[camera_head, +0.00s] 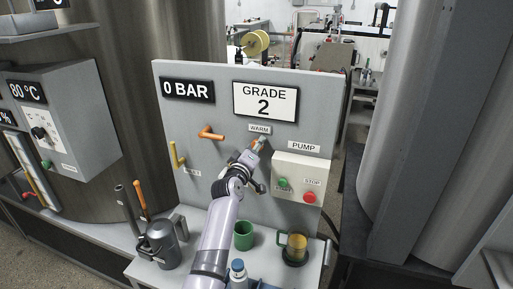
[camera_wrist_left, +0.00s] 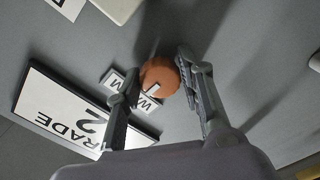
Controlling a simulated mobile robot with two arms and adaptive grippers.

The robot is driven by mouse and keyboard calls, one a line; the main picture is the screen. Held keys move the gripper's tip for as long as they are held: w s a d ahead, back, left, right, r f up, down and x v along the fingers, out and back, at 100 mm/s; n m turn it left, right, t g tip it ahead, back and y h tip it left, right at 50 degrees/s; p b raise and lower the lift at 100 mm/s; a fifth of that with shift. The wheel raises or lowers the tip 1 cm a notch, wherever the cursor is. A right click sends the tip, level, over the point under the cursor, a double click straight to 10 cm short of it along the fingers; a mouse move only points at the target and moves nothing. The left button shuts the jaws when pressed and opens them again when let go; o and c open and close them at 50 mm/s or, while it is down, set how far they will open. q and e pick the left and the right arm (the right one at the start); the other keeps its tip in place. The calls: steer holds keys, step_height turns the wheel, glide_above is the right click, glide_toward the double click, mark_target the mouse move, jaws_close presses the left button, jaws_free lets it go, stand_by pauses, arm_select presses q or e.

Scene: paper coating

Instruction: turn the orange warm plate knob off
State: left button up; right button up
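The round orange warm plate knob (camera_wrist_left: 160,76) sits on the grey panel beside the WARM label. A white mark shows at its edge on the label side. In the head view the knob (camera_head: 262,141) is partly hidden behind my left gripper (camera_head: 257,149). In the left wrist view the fingers of my left gripper (camera_wrist_left: 158,78) lie on both sides of the knob and appear to touch it. The WARM label (camera_head: 259,128) is just above the knob in the head view. My right gripper is not in view.
A pump box (camera_head: 302,178) with green and red buttons is right of the knob. An orange handle (camera_head: 211,133) and a yellow handle (camera_head: 177,156) are to the left. A green cup (camera_head: 243,236), grey jug (camera_head: 163,243), and blue bottle (camera_head: 238,273) stand below.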

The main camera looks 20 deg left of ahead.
arm_select(q)
steer(key=o, duration=0.3)
steer(key=shift+o, duration=0.2)
steer(key=shift+s, duration=0.1)
steer(key=s, duration=1.1)
steer(key=shift+s+a, duration=0.2)
steer(key=shift+s, duration=0.2)
